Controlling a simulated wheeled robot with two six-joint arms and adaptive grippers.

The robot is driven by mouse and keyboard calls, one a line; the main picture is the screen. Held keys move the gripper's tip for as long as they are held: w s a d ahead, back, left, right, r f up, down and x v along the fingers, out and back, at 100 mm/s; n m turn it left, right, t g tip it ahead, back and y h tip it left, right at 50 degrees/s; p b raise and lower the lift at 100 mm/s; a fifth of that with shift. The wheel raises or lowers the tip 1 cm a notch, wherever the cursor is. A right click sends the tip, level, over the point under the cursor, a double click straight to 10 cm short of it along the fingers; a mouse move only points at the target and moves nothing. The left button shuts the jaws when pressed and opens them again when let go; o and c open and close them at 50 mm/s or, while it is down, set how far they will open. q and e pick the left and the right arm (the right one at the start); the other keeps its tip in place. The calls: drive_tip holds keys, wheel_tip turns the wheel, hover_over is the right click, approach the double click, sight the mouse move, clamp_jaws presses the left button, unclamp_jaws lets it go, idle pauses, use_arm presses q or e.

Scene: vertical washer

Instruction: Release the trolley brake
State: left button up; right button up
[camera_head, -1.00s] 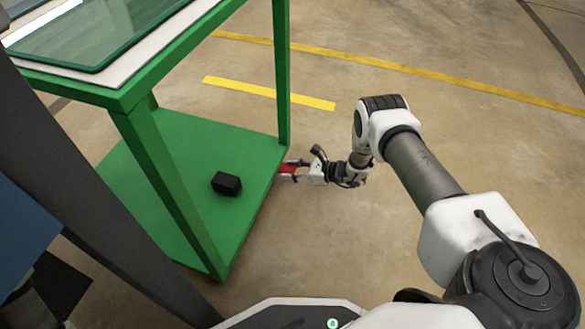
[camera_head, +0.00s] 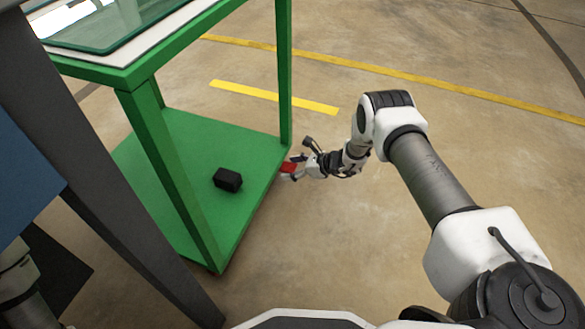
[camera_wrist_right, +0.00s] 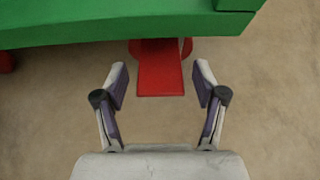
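The trolley is green, with an upper frame, legs and a lower shelf (camera_head: 190,225); its edge also spans the top of the right wrist view (camera_wrist_right: 110,25). A red brake pedal (camera_wrist_right: 160,70) sticks out from under that edge. It shows small in the head view (camera_head: 289,168) at the trolley's right side, by a leg. My right gripper (camera_wrist_right: 161,84) is open at the pedal. Its two fingertips stand on either side of the pedal's outer end, with a visible gap on both sides. In the head view the right gripper (camera_head: 291,169) is low beside the shelf. My left gripper is not in view.
A small black box (camera_head: 227,180) lies on the lower shelf. A glass-topped white panel (camera_head: 115,25) sits on the trolley's top. A dark grey post (camera_head: 90,190) stands at the left. The concrete floor with yellow lines (camera_head: 275,97) is clear to the right.

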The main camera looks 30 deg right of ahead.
drive_tip(key=v, duration=1.2)
